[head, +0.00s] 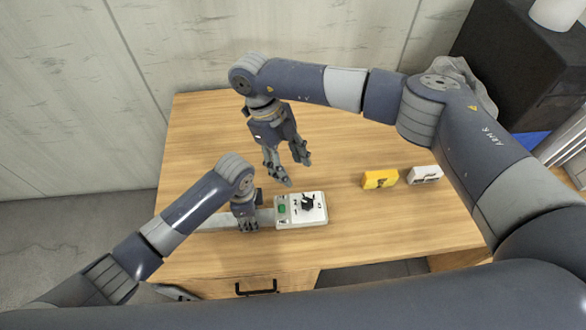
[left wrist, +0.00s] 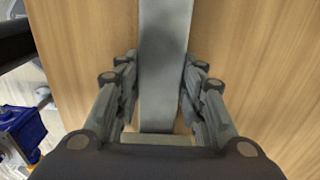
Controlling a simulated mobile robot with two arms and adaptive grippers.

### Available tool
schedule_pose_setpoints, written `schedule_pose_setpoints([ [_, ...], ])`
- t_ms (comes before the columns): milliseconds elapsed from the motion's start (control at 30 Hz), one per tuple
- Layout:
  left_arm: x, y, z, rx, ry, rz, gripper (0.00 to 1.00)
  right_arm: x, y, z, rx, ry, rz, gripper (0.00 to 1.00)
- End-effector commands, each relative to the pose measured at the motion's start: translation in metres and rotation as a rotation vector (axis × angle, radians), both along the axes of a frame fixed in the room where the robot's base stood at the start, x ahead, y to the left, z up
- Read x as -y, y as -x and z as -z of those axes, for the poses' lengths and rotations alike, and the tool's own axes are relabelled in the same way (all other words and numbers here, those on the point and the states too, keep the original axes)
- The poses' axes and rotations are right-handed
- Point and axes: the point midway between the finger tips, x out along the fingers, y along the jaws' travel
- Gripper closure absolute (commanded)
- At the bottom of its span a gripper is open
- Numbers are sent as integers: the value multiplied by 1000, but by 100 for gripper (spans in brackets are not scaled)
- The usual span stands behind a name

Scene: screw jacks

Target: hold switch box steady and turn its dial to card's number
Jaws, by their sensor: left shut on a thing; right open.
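The switch box (head: 318,216) is a white box on the table with a black dial (head: 308,203) on top and a green part (head: 282,209) at its left. Marks around the dial are too small to read. A grey bar (head: 208,220) reaches left from the box. My left gripper (head: 248,227) is shut on this bar, which lies between its fingers in the left wrist view (left wrist: 162,75). My right gripper (head: 296,172) is open and empty, above and behind the box, apart from the dial. No card with a readable number shows.
A yellow block (head: 380,179) with a dark mark and a small white and grey item (head: 425,175) stand right of the box. The wooden table (head: 200,130) is clear at the back left. A dark cabinet (head: 510,50) stands at the back right.

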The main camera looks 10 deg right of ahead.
Motion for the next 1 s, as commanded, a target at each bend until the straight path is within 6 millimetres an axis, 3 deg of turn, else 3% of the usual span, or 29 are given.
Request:
schedule_pose_setpoints([
  [233, 0, 0, 0, 0, -1, 0, 100, 0, 0, 0, 0, 0, 0, 51],
  [267, 0, 0, 0, 0, -1, 0, 62, 0, 0, 0, 0, 0, 0, 51],
  [367, 0, 0, 0, 0, -1, 0, 40, 0, 0, 0, 0, 0, 0, 51],
  [767, 0, -1, -3, 1, 1, 0, 40, 0, 0, 1, 0, 0, 0, 51],
  [1000, 0, -2, -40, 5, 1, 2, 40, 0, 0, 0, 0, 0, 0, 51],
])
